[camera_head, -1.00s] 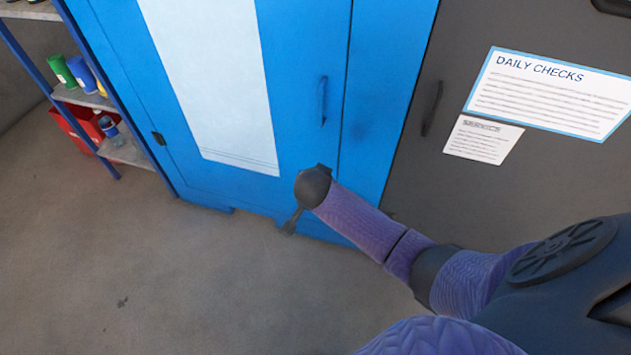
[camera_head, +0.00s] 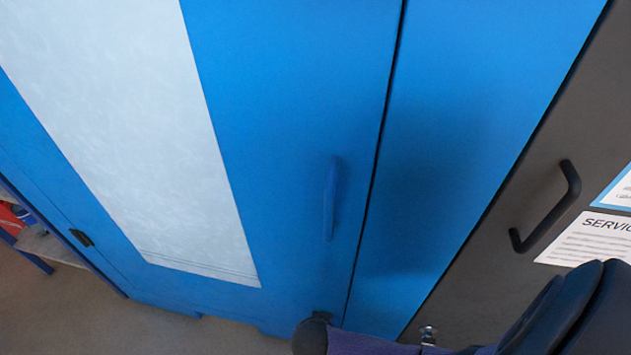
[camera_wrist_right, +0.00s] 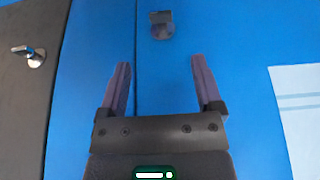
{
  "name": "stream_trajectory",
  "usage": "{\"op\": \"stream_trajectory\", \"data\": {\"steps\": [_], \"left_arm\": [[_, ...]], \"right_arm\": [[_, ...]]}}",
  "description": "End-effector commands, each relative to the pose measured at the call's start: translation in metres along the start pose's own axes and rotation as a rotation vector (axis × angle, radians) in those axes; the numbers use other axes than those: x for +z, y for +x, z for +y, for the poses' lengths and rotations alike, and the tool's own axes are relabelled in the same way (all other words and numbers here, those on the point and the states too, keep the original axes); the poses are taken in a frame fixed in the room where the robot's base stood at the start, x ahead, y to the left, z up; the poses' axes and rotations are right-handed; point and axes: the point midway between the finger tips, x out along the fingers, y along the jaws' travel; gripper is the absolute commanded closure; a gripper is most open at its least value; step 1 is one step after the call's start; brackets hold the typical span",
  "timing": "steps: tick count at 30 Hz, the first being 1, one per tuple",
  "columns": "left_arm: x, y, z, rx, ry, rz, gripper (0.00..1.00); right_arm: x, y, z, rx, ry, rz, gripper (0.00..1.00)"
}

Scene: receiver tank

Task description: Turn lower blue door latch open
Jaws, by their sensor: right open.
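The blue door (camera_head: 290,110) appears shut, with a dark seam at its right edge in the head view. The lower latch (camera_wrist_right: 162,25), a small dark grey piece with a rounded part, sits beside the seam in the right wrist view. My left gripper is out of view.
A blue vertical handle (camera_head: 329,198) is on the door above the latch. A grey cabinet (camera_head: 480,260) with a black handle (camera_head: 546,207) and posted sheets stands to the right. A silver knob (camera_wrist_right: 30,55) shows on it. Shelving is at far left.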

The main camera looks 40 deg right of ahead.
Motion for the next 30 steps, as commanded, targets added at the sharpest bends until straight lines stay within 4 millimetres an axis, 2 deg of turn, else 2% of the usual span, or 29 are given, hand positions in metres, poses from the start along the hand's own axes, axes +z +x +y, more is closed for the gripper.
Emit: {"op": "stream_trajectory", "data": {"steps": [2, 5, 9, 12, 15, 18, 24, 30], "left_arm": [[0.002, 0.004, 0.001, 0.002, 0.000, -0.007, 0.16], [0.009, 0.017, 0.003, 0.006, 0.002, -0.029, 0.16], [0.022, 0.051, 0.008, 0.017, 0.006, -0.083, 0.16], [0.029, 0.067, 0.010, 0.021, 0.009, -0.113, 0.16], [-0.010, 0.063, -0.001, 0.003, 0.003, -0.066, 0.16], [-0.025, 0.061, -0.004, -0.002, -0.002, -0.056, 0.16], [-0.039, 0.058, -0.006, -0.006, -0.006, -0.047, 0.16], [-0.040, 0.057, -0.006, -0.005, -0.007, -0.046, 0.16]], "right_arm": [[0.003, 0.004, 0.001, 0.001, -0.003, -0.003, 0.16], [0.005, 0.022, 0.001, 0.004, -0.006, -0.004, 0.16], [0.008, 0.068, 0.003, 0.011, -0.007, -0.008, 0.16], [0.007, 0.091, 0.003, 0.008, -0.007, -0.007, 0.16], [0.004, 0.093, 0.001, 0.004, -0.003, -0.004, 0.16], [0.003, 0.097, 0.001, 0.003, -0.003, -0.002, 0.16], [0.001, 0.100, 0.000, 0.000, -0.002, -0.001, 0.16], [0.001, 0.100, 0.000, 0.000, -0.002, -0.001, 0.16]]}}
